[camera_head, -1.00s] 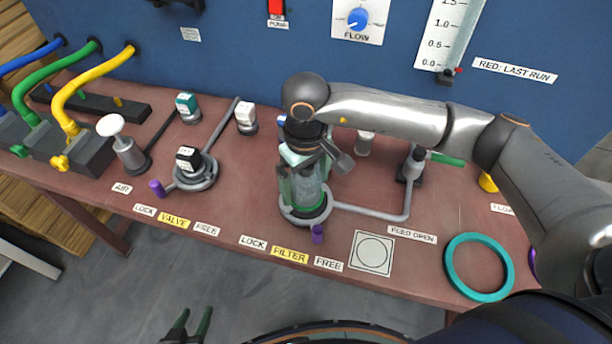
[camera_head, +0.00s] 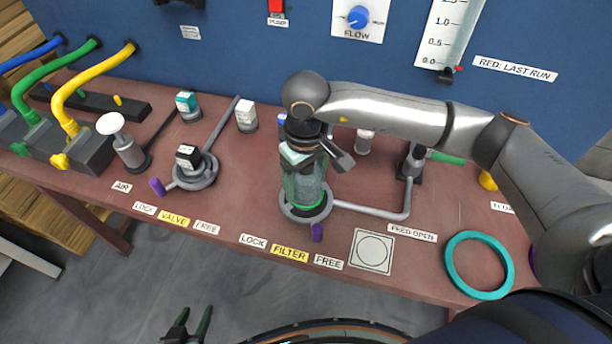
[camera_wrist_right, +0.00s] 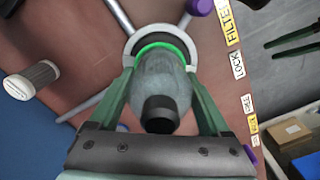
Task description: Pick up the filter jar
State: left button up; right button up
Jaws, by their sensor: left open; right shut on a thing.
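The filter jar (camera_head: 305,188) is a cloudy grey-green cylinder with a green band at its base. It stands upright at the grey ring collar (camera_head: 287,213) behind the FILTER label. I cannot tell whether it is seated or slightly raised. My right gripper (camera_head: 304,166) comes down from above and is shut on the jar. In the right wrist view, the jar (camera_wrist_right: 166,78) with its black end (camera_wrist_right: 158,113) is between the green fingers of the right gripper (camera_wrist_right: 161,75). My left gripper (camera_head: 190,325) is open and empty, in front of the bench at the bottom edge.
A purple handle (camera_head: 317,232) is at the collar's front. A grey pipe (camera_head: 375,213) runs right from it. The valve unit (camera_head: 197,172) is left, and a white capped cylinder (camera_head: 364,142) is behind. A square pad (camera_head: 371,251) and teal ring (camera_head: 452,263) lie front right.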

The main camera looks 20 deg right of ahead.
jog(key=shift+r, duration=0.1)
notch_tip(320, 180, up, 10)
jog(key=shift+f+b, duration=0.1)
jog(key=shift+b, duration=0.3)
dwell(0.4)
